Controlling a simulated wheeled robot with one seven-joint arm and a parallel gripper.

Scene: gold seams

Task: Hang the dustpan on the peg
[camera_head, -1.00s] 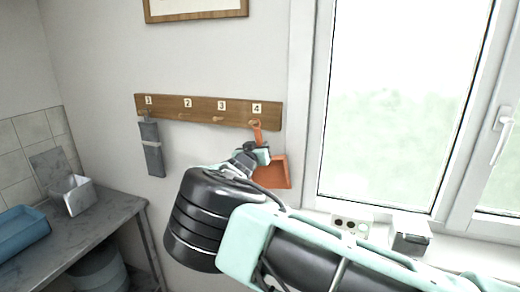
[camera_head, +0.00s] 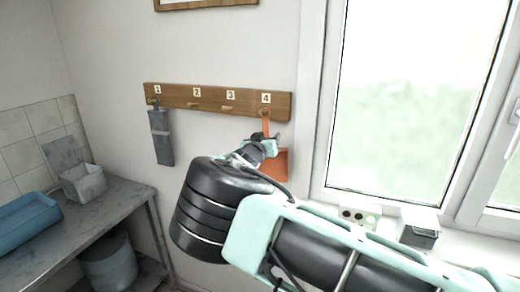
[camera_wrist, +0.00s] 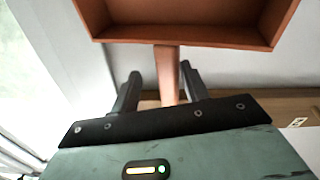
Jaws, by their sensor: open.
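The orange dustpan (camera_head: 276,164) hangs pan-down below the label 4 on the wooden peg rail (camera_head: 215,100). Its handle (camera_head: 266,124) reaches up to peg 4 (camera_head: 265,112); I cannot tell exactly how its end sits on the peg. My gripper (camera_head: 266,146) is at the handle, in front of the pan, and hides part of both. In the wrist view my gripper (camera_wrist: 160,88) is open, with a finger on each side of the handle (camera_wrist: 167,75). The pan (camera_wrist: 185,35) shows beyond the fingertips. The handle's end is hidden behind the gripper body.
A grey tool (camera_head: 161,136) hangs at peg 1; pegs 2 and 3 are bare. A window (camera_head: 400,100) is to the right, with a sill carrying small boxes (camera_head: 418,230). At left a counter (camera_head: 105,205) holds a blue tray (camera_head: 25,222) and a white container (camera_head: 84,183).

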